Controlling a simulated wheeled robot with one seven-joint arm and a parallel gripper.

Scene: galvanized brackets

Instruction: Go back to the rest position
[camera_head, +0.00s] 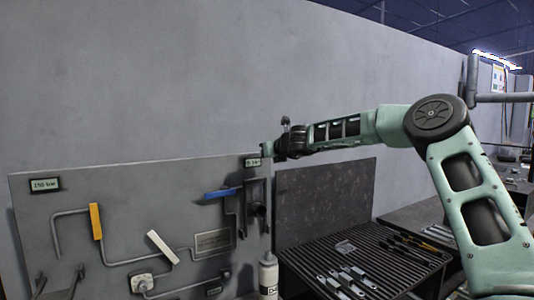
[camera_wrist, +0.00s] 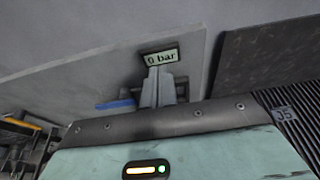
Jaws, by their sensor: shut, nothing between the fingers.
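My gripper (camera_head: 268,149) is at the end of my outstretched arm, near the upper right corner of the grey panel (camera_head: 130,185). In the wrist view my gripper (camera_wrist: 157,76) shows its fingers together, with nothing seen between them. The fingertips appear just below the "0 bar" display (camera_wrist: 161,57) in that view. I cannot tell whether they touch the panel. The same display (camera_head: 252,162) shows just left of my gripper in the head view.
The panel carries a blue lever (camera_head: 220,194), a yellow lever (camera_head: 96,221), a white lever (camera_head: 162,247) and a "150 bar" display (camera_head: 45,184). A white bottle (camera_head: 268,275) stands beside a ribbed table (camera_head: 315,258) with several metal brackets (camera_head: 345,283). The space above the panel is clear.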

